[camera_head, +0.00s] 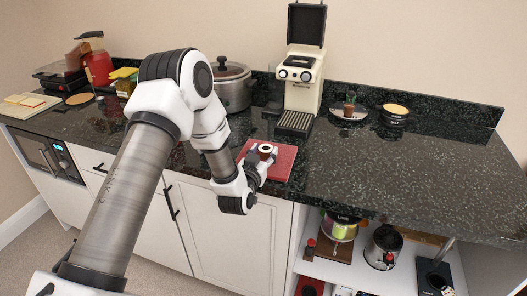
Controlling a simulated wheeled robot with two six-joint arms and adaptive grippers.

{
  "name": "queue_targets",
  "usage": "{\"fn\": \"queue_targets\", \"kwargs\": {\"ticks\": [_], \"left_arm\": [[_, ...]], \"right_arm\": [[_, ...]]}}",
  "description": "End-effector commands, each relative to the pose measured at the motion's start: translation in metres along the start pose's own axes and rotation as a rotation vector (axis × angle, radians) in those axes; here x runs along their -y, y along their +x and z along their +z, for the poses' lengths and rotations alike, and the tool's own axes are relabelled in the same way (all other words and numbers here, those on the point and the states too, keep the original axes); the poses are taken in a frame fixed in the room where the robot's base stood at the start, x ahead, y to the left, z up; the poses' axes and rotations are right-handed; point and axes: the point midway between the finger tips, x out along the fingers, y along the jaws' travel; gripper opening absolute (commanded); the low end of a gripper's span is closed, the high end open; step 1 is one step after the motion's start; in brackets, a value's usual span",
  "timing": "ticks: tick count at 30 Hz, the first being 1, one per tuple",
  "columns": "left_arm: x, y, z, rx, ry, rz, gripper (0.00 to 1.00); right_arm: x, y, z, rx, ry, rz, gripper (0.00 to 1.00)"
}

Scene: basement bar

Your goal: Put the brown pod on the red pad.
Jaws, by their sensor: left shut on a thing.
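The brown pod (265,149) is small and cup-shaped, with a pale top. My left gripper (262,157) is shut on it, over the left part of the red pad (284,165). The pod looks upright. I cannot tell whether its base touches the pad or hangs just above it, because my fingers hide it. The red pad lies flat near the counter's front edge. My right gripper is not in view.
A cream coffee machine (301,78) stands behind the pad, with a steel pot (231,88) to its left. A plate (348,115) with a small brown and green item and a round tin (394,115) are at the right. The dark counter (420,165) is clear at right.

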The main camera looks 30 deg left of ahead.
Motion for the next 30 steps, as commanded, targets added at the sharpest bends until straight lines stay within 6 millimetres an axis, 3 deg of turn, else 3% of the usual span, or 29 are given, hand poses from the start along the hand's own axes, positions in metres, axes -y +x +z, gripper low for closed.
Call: {"fn": "queue_targets", "kwargs": {"ticks": [9, 10, 11, 12, 23, 26, 30], "left_arm": [[0.0, 0.0, 0.005, -0.001, 0.0, 0.0, 0.34], [0.0, 0.0, 0.003, -0.001, 0.0, 0.0, 0.6], [0.0, 0.0, 0.003, -0.001, 0.0, 0.0, 0.7], [0.0, 0.0, 0.003, -0.001, 0.0, 0.0, 0.74], [0.0, -0.002, -0.002, 0.0, 0.0, 0.0, 0.74], [0.0, -0.018, 0.002, 0.003, 0.0, 0.0, 0.74], [0.0, -0.053, 0.003, 0.004, -0.001, 0.0, 0.74]], "right_arm": [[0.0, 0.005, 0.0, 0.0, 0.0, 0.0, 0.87], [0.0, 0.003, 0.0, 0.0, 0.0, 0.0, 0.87], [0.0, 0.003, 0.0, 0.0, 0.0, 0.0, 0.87], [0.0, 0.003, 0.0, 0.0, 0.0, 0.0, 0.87], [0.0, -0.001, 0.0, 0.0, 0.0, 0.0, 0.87], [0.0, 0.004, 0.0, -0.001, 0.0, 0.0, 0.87], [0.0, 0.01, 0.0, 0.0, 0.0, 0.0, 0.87]]}}
